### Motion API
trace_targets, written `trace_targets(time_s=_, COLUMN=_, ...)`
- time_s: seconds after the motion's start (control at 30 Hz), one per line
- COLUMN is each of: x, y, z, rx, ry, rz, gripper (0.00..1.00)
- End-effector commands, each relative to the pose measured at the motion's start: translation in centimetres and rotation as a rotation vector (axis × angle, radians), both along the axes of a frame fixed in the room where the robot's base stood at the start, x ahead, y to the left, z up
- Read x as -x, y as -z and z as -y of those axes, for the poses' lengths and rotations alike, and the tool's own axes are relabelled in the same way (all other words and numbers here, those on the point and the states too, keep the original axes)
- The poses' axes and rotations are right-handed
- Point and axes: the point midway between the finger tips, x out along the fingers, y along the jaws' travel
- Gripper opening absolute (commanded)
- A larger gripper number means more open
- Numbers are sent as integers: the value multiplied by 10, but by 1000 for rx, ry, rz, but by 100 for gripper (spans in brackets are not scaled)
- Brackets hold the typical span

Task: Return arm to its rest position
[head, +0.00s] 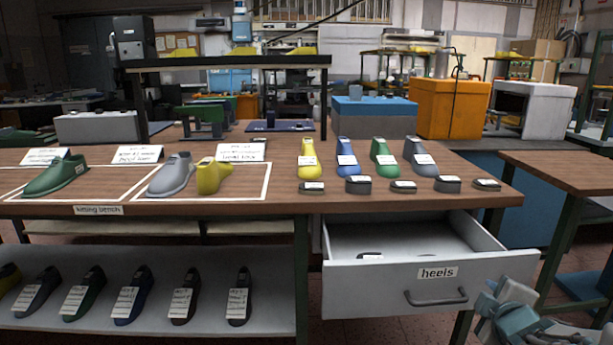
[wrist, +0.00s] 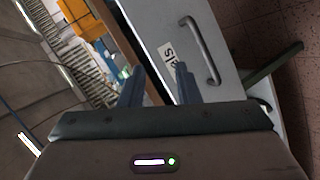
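My gripper (wrist: 159,84) shows in the wrist view with its two fingers apart and nothing between them. In the head view part of my arm is at the bottom right corner, in front of the right side of the heels drawer. The heels drawer (head: 345,294) is pulled out below the bench, with its handle facing me. It also shows in the wrist view (wrist: 235,62), beyond the fingers. A small dark piece lies inside the drawer near its front. I cannot tell from the head view where the fingertips are.
The kitting bench (head: 400,203) holds green, grey and yellow lasts on the left. Several lasts and dark heels stand on its right. A lower shelf (head: 265,313) holds several labelled lasts. A side table (head: 575,172) stands at right, with floor between it and the drawer.

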Motion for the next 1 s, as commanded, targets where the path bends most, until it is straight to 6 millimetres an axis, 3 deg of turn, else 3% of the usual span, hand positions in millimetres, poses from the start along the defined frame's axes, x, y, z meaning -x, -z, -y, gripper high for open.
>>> trace_targets(time_s=0.03, x=0, y=-27, z=-6, rx=-50, ry=41, rz=-15, gripper=30)
trace_targets(time_s=0.17, x=6, y=-52, z=-21, rx=-206, ry=174, rz=-74, gripper=30)
trace_targets(time_s=0.37, x=28, y=-86, z=-59, rx=-455, ry=365, rz=-193, gripper=30)
trace_targets(time_s=0.6, x=71, y=-127, z=-125, rx=-737, ry=570, rz=-398, gripper=30)
trace_targets(time_s=0.8, x=112, y=-152, z=-175, rx=-886, ry=694, rz=-575, gripper=30)
trace_targets(time_s=1.0, x=130, y=-160, z=-196, rx=-934, ry=744, rz=-658, gripper=30)
